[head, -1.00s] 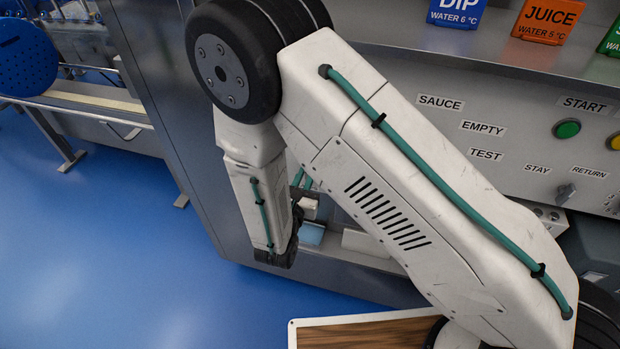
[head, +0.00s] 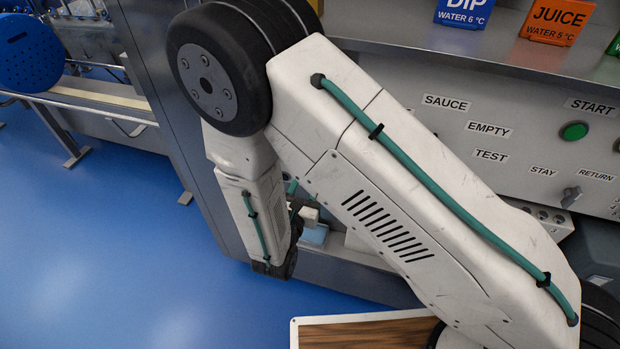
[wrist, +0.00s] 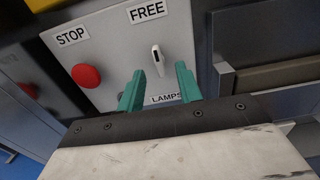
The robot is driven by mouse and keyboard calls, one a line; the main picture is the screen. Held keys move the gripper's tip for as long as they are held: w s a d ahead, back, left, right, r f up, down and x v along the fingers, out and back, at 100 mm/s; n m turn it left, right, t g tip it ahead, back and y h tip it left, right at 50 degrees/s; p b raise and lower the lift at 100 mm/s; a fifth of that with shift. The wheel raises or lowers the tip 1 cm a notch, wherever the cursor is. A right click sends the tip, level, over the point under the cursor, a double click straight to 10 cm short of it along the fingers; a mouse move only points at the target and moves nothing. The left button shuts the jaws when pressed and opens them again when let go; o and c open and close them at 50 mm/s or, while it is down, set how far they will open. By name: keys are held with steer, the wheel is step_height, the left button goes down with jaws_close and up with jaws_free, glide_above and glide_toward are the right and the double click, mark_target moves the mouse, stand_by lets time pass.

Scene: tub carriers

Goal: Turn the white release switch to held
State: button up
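The white release switch (wrist: 158,60) is in the wrist view, a small white lever on a grey panel (wrist: 116,50). It stands nearly upright, below the label FREE (wrist: 148,11). My gripper (wrist: 160,78) is open, with its two teal fingers apart and nothing between them. The fingertips are just below the switch in the picture, one to each side; I see no contact. Whether the switch is at held I cannot read; no held label shows. In the head view my arm hides the gripper and the switch.
A red button (wrist: 87,76) under the label STOP (wrist: 72,36) sits left of the switch. A LAMPS label (wrist: 165,98) lies below, partly covered by a finger. A dark boxy fixture (wrist: 270,75) juts out at right. Blue floor (head: 110,240) is open at left in the head view.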

steer(key=v, duration=0.5)
steer(key=shift+d, duration=0.1)
stand_by(0.3)
